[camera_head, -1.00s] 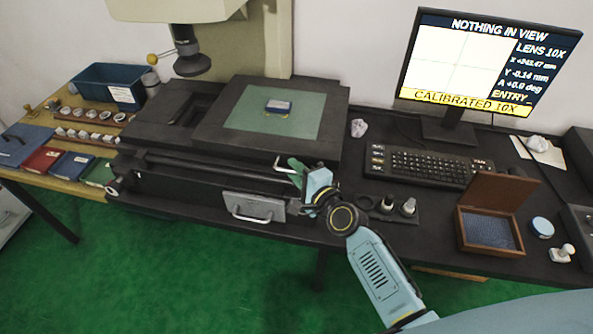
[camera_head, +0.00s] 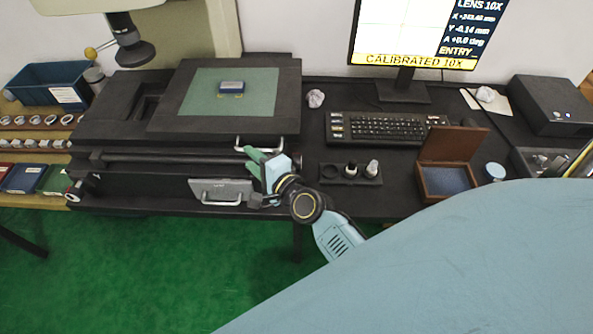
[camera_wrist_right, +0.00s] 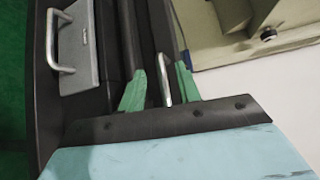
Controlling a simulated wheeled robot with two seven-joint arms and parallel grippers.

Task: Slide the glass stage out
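The glass stage, a green glass plate (camera_head: 257,105) in a wide black frame (camera_head: 180,108), sits on the measuring machine's bed. A small blue block (camera_head: 231,88) rests on the glass. A pale bar handle (camera_head: 250,137) is at the stage's front right edge. My right gripper (camera_head: 254,156) has green fingers and is at this handle. In the right wrist view, the gripper's fingers (camera_wrist_right: 160,85) are apart, with the handle bar (camera_wrist_right: 164,78) between them and gaps on both sides. My left gripper is not in view.
A grey drawer front with its own handle (camera_head: 221,192) is below the stage. The lens column (camera_head: 133,48) stands at the stage's back left. A holder with small pieces (camera_head: 349,173), a keyboard (camera_head: 376,129) and an open wooden box (camera_head: 444,180) are to the right.

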